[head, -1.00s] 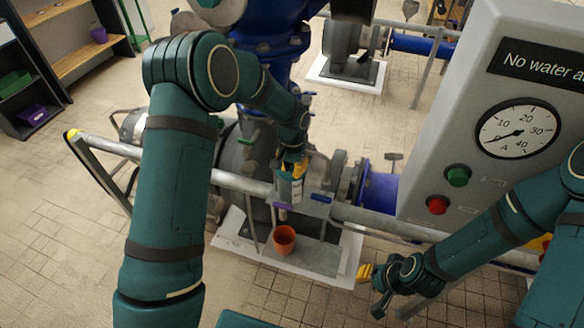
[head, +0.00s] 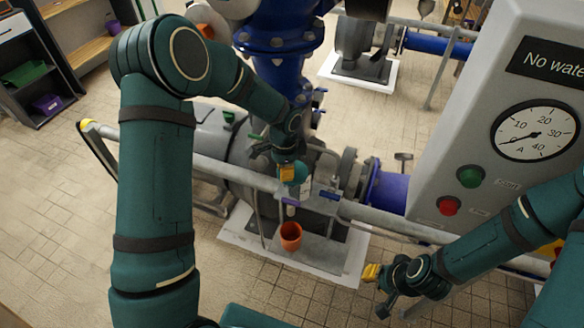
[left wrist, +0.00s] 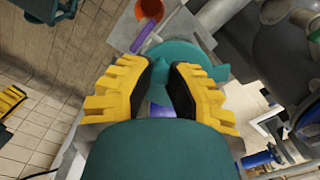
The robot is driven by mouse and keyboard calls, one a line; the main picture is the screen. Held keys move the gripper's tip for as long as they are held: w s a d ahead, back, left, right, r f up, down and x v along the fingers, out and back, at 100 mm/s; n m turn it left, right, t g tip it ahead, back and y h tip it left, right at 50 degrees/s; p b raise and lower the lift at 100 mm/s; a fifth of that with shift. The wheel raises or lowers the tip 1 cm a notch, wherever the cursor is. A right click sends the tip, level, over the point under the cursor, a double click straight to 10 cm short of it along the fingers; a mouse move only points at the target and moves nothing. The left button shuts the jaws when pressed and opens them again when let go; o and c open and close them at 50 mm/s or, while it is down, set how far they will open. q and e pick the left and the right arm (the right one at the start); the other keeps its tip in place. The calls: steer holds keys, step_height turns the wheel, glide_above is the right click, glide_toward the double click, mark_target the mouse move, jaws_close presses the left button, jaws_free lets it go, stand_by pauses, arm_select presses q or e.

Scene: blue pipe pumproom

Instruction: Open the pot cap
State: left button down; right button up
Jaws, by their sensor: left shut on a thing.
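My left gripper (head: 288,173) is down at the pipework in the middle of the head view. In the left wrist view its yellow, black-padded fingers (left wrist: 160,92) are shut on the raised grip of a teal cap (left wrist: 183,52). The cap's rounded top shows beyond the fingertips; it also shows as a teal patch beside the yellow finger in the head view (head: 301,171). A small light grey body (head: 306,188), perhaps the pot, is just below; its rim is hidden. My right gripper (head: 376,289) is empty, its fingers apart, low at the right.
An orange cup (head: 290,236) stands on the pump's pale base below the left gripper. A horizontal grey rail (head: 225,174) runs past the gripper. Purple (head: 293,202) and blue handles are close by. A control cabinet (head: 445,150) with a gauge blocks the right. Tiled floor lies open at left.

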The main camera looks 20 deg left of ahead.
arm_select(q)
steer(key=shift+a+m+p, duration=0.5)
steer(key=shift+a+m, duration=0.5)
steer(key=shift+m, duration=0.55)
steer(key=shift+a+m+p, duration=0.55)
steer(key=shift+a+m, duration=0.4)
steer(key=shift+m, duration=0.65)
steer(key=shift+a+m+p, duration=0.5)
steer(key=shift+a+m, duration=0.5)
steer(key=shift+m, duration=0.55)
steer(key=c, duration=0.9)
jaws_free()
steer(key=shift+o, duration=0.2)
steer(key=shift+r, duration=0.1)
step_height(320, 180, up, 12)
